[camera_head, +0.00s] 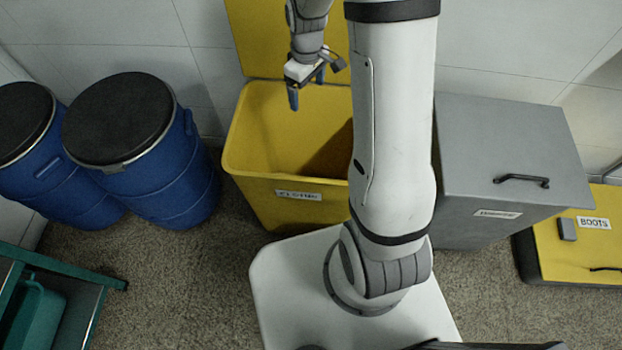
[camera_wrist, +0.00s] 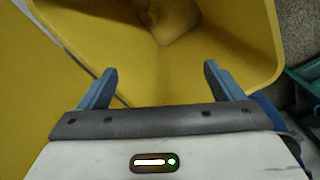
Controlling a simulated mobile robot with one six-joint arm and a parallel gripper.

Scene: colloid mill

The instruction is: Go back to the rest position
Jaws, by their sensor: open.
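My gripper (camera_head: 306,84) is above the open yellow bin (camera_head: 262,203) in the head view, near its back left part. In the wrist view my gripper (camera_wrist: 163,88) has its two blue fingers spread apart with nothing between them. Below them the wrist view shows the inside of the yellow bin (camera_wrist: 225,30). Something pale yellowish (camera_wrist: 175,22) lies at the bottom of the bin; its shape is unclear. My arm stands in front of the right part of the bin in the head view and hides it.
Two blue drums (camera_head: 145,165) with black lids stand at the left. A grey lidded box (camera_head: 505,160) stands at the right, beside a yellow box labelled BOOTS (camera_head: 575,255). A green cart (camera_head: 60,275) is at the lower left. The floor (camera_head: 180,280) between cart and bin is clear.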

